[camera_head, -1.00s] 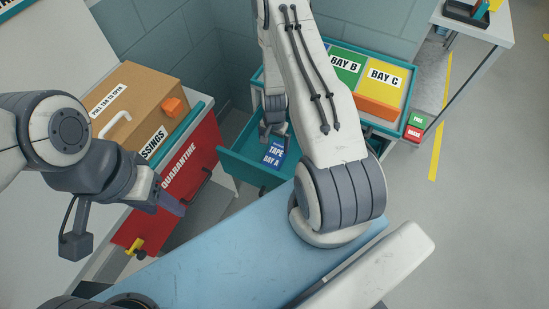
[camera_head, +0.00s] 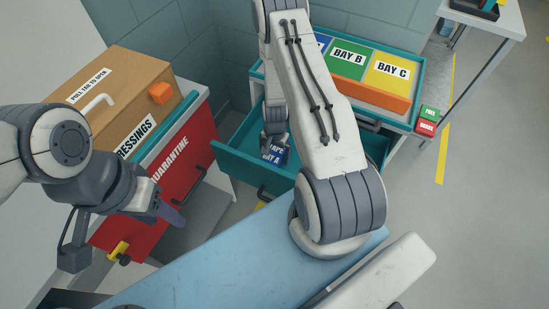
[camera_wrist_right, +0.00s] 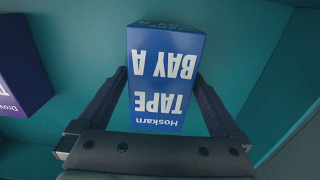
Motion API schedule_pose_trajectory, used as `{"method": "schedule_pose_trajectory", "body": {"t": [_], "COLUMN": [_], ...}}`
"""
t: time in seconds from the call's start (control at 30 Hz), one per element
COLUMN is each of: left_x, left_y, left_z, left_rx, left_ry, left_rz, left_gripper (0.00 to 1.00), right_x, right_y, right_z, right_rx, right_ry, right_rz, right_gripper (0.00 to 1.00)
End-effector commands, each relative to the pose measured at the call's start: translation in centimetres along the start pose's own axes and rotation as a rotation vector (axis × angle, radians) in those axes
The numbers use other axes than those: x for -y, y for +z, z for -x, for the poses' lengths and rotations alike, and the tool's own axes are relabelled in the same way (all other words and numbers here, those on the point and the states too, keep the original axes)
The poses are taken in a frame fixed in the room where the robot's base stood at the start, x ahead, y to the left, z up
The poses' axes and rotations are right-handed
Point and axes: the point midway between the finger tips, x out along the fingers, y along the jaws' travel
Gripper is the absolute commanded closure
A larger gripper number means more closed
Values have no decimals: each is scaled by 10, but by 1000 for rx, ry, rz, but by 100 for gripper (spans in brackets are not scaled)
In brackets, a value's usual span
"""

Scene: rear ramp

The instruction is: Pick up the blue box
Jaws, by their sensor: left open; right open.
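The blue box (camera_head: 276,155), marked TAPE BAY A, lies in the open teal drawer (camera_head: 232,155). In the right wrist view the blue box (camera_wrist_right: 165,75) fills the middle, its label upside down. My right gripper (camera_head: 275,140) is over the box in the drawer. In the right wrist view its open fingers (camera_wrist_right: 161,78) lie along the box's two sides; whether they touch it I cannot tell. The arm hides part of the drawer. My left gripper (camera_head: 170,212) is open and empty in front of the red quarantine cabinet (camera_head: 180,165).
A purple box (camera_wrist_right: 20,65) lies left of the blue box in the right wrist view. The drawer wall runs along its right side. The bay bins (camera_head: 350,58) stand on top of the drawer unit. A cardboard carton (camera_head: 130,85) sits on the left cabinet.

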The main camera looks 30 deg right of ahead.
Motion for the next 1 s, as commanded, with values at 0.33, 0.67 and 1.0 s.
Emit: {"method": "schedule_pose_trajectory", "body": {"t": [0.33,0.67,1.0], "left_x": [0,0,-3], "left_y": [0,0,-2], "left_z": [1,5,42], "left_rx": [0,0,0], "left_ry": [0,0,0], "left_rz": [0,0,0], "left_gripper": [50,50,50], "right_x": [0,0,0], "right_y": [0,0,0], "right_z": [1,6,44], "right_rx": [0,0,0], "right_ry": [0,0,0], "right_rz": [0,0,0], "right_gripper": [87,87,87]}}
